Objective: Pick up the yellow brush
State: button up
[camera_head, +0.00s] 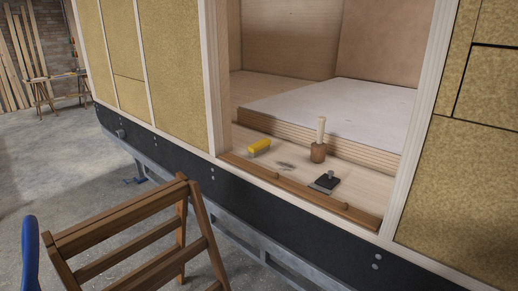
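The yellow brush (259,146) lies on the light wooden floor just inside the trailer's opening, near the left post. It has a yellow top and a paler strip along its lower side, perhaps bristles. It lies apart from the other tools, and nothing covers it. My gripper does not show in this view.
Right of the brush are a small scatter of grey bits (285,166), an upright wooden mallet-like tool (318,152) and a dark flat tool with a knob (326,183). A brown batten (285,184) edges the sill. A raised pale panel (345,110) lies behind. A wooden chair-like frame (128,222) stands in front.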

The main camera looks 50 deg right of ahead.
aim_at(255, 150)
jog(key=z, duration=1.75)
